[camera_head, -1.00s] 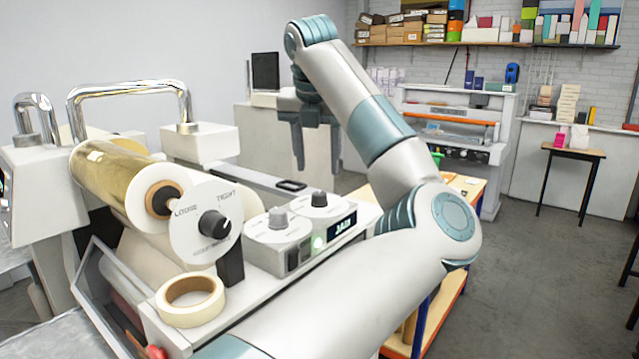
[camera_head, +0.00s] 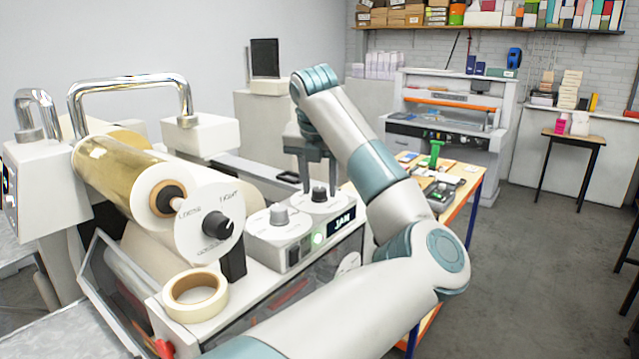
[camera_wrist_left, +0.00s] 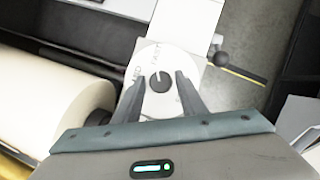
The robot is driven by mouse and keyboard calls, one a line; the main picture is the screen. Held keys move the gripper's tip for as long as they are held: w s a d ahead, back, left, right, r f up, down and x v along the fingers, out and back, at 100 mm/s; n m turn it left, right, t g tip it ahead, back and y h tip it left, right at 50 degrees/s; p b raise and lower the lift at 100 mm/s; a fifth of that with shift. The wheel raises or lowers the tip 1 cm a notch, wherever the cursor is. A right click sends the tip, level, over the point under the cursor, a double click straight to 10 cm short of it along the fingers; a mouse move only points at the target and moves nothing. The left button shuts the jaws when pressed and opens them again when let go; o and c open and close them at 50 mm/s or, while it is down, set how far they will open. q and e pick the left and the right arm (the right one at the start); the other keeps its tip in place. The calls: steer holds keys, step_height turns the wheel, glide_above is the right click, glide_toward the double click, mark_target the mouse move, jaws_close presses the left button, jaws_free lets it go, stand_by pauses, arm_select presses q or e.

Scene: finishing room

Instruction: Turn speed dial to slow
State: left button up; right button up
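My left gripper (camera_head: 319,188) points down over a white round dial with a dark knob (camera_head: 319,195) on the machine's control panel. Its two fingers are apart, one on either side of the knob. In the left wrist view the dark knob (camera_wrist_left: 160,82) shows between the open fingers (camera_wrist_left: 159,95), with gaps to both. Whether the fingertips reach down to knob height is unclear. A second dial with a grey knob (camera_head: 279,214) sits to the left. My right gripper is not in view.
A lit display (camera_head: 343,220) reading "JAM" and a green light (camera_head: 317,238) are on the panel front. A tension dial (camera_head: 210,228), a gold foil roll (camera_head: 120,178) and a tape roll (camera_head: 194,295) are to the left. A work table (camera_head: 468,190) stands behind my arm.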

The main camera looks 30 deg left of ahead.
arm_select(q)
steer(key=c, duration=0.7)
